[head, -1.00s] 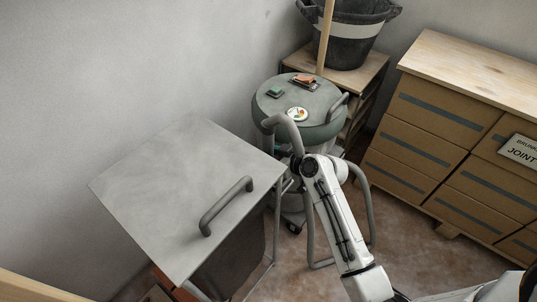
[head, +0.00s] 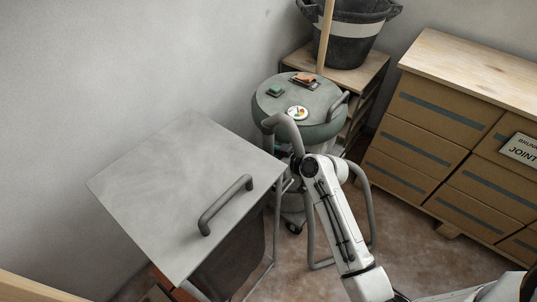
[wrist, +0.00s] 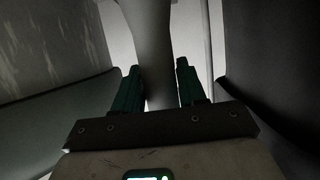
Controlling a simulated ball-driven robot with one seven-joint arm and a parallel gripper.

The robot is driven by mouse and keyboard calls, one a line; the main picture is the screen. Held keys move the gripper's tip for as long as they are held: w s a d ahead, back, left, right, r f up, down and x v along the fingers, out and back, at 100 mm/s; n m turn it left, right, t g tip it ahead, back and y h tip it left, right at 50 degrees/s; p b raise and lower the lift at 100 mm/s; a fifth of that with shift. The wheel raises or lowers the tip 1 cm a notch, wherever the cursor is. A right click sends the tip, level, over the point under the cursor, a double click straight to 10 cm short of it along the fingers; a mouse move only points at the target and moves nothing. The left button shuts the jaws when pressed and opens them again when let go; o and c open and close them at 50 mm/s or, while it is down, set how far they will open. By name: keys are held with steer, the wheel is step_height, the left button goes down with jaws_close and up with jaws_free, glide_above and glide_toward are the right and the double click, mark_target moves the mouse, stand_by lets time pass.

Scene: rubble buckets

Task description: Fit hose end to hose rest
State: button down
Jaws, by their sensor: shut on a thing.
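A thick grey hose (head: 284,122) arches up in front of the round drum in the head view and comes down at the end of my arm. In the wrist view my gripper (wrist: 156,75) has its two green fingers on either side of a grey tube (wrist: 148,30), which looks like the hose end, and is shut on it. In the head view my own arm hides the gripper and the hose end. A grey tube loop (head: 371,215) runs down to the floor right of my arm. I cannot tell which part is the hose rest.
The grey drum's lid (head: 318,112) carries a gauge and small switches. A grey panel with a bar handle (head: 226,205) stands at the left. Wooden drawers (head: 432,110) stand at the right. A black bucket (head: 352,40) sits on a shelf behind.

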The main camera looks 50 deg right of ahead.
steer(key=shift+f, duration=0.1)
steer(key=c, duration=0.6)
jaws_free()
steer(key=shift+o, duration=0.2)
steer(key=p+v, duration=0.1)
steer(key=v, duration=0.9)
steer(key=shift+s, duration=0.35)
